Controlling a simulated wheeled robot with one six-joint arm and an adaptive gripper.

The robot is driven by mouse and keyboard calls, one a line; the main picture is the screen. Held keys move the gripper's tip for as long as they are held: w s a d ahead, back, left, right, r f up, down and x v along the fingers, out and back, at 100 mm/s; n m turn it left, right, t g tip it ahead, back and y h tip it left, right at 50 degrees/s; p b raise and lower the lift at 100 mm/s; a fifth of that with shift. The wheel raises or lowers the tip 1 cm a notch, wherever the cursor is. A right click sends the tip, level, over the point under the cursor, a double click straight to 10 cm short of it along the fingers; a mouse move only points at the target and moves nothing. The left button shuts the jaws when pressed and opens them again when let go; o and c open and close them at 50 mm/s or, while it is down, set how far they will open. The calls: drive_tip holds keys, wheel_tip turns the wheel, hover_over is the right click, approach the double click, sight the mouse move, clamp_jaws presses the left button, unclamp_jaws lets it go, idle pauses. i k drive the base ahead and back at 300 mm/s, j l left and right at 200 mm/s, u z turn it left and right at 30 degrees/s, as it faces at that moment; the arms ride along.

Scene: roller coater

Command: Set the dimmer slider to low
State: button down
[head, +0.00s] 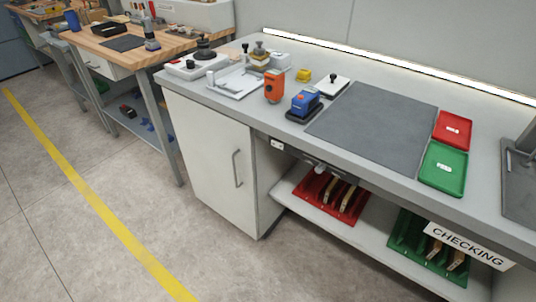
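I cannot clearly make out the dimmer slider. A small pale plate with dark marks (277,144) sits on the bench's front edge, above the gap beside the cabinet door; it is too small to tell whether it is the slider or where any knob stands. A long light strip (400,62) glows along the back of the grey bench (290,136). My gripper is not in view.
On the bench are an orange device (274,87), a blue device (304,102), a dark mat (375,122), and red (453,131) and green (443,168) trays. Below are a cabinet (209,158) and a shelf with red and green racks. The floor in front is clear.

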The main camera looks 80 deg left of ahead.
sight(323, 165)
drive_tip(key=u, duration=2.35)
